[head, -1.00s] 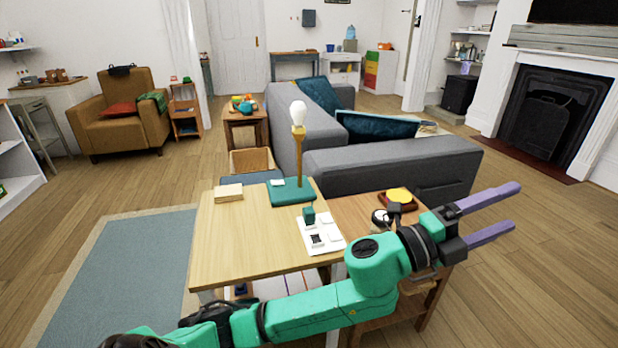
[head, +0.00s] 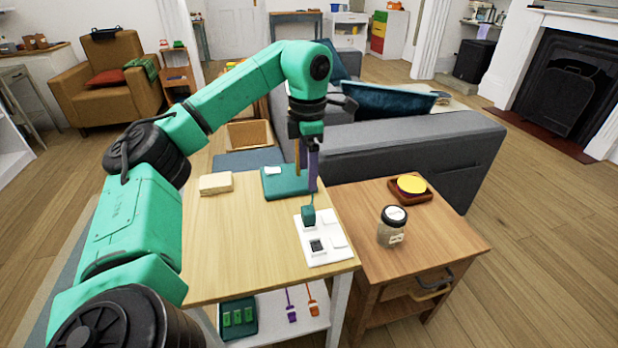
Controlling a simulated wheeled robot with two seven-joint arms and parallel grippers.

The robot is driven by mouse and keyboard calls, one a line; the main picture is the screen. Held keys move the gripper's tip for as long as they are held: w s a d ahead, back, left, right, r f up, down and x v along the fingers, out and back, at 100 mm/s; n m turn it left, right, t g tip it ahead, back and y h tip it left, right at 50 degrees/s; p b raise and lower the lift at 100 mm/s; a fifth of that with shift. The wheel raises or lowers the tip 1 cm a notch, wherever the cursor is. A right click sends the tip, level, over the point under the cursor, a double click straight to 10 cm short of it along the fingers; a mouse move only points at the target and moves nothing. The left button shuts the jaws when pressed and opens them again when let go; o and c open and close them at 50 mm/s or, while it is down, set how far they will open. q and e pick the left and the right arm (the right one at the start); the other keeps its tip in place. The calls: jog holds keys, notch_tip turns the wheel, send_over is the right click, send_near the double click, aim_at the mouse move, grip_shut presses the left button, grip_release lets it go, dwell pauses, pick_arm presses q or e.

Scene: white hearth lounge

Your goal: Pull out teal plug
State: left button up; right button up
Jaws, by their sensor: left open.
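The teal plug (head: 308,215) stands in the far socket of a white socket plate (head: 333,257) at the right edge of the light wooden table (head: 230,245). A second, dark square socket (head: 317,246) on the plate is empty. My left gripper (head: 312,188) is open and points down above and just behind the plug, with its purple finger seen nearly edge-on. It appears apart from the plug, but the depth gap is hard to judge. My right gripper is not in view.
A cream block (head: 216,183) lies at the table's left. A lidded jar (head: 392,226) and a tray with a yellow item (head: 411,185) stand on the side table (head: 450,235).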

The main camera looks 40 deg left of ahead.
aim_at(308, 209)
pick_arm(q)
notch_tip(308, 209, down, 12)
jog(key=shift+s+d+r+b, duration=0.1)
jog(key=shift+b, duration=0.9)
jog(key=shift+f, duration=0.6)
grip_shut()
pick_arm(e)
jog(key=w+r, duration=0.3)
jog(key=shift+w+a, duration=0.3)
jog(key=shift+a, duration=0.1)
pick_arm(q)
jog(key=shift+r, duration=0.25)
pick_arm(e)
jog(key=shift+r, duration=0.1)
pick_arm(q)
jog(key=shift+r+p, duration=2.15)
jog(key=shift+p, duration=0.2)
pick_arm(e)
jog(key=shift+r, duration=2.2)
